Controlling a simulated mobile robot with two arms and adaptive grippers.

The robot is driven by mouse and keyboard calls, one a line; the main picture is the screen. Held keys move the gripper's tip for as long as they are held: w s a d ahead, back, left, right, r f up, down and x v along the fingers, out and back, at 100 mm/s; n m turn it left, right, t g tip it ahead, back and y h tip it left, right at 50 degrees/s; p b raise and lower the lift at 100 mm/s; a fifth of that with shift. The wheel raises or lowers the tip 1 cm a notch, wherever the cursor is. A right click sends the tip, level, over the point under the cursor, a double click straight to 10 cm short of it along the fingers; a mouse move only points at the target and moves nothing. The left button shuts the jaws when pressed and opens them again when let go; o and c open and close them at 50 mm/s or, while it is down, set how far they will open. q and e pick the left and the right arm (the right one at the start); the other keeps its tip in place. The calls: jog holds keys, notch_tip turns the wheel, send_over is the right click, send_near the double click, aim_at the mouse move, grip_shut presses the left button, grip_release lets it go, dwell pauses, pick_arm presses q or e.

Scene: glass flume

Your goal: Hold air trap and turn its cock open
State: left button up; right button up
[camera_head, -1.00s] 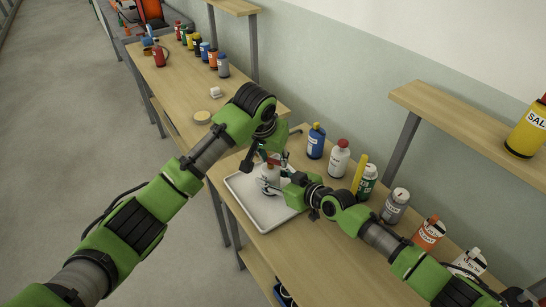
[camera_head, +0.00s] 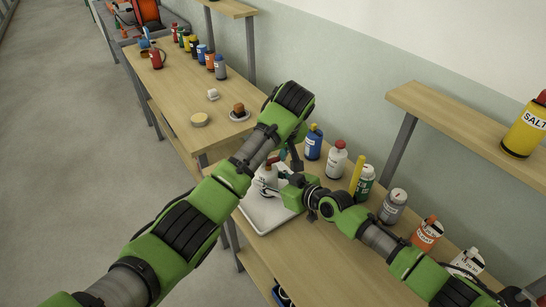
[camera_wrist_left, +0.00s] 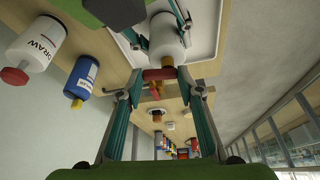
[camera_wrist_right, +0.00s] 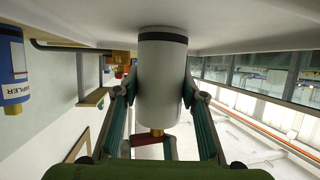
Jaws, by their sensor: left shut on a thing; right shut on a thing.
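The air trap is a white cylinder (camera_wrist_right: 160,85) with a dark band at one end and a brass fitting and red cock handle (camera_wrist_right: 148,139) at the other. My right gripper (camera_wrist_right: 160,95) is shut on the cylinder's body, one finger on each side. In the left wrist view the red cock handle (camera_wrist_left: 160,74) lies between the fingertips of my left gripper (camera_wrist_left: 162,88), which is shut on it. In the head view the air trap (camera_head: 266,180) shows partly above the tray, beside my right gripper (camera_head: 287,183); my left arm hides much of the left gripper.
A white tray (camera_head: 268,221) lies on the bench below the trap. A blue bottle (camera_head: 313,143), a white bottle (camera_head: 336,160) and several others line the bench's wall side. A far bench (camera_head: 175,88) holds more bottles and a brown item (camera_head: 239,109) on a small dish.

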pick_arm(q)
jog(key=shift+w+n, duration=0.15)
jog(key=shift+n, duration=0.55)
jog(key=shift+y, duration=0.3)
jog(key=o, duration=1.1)
jog(key=v, duration=0.7)
jog(key=shift+r, duration=0.3)
pick_arm(e)
jog(key=o, duration=1.3)
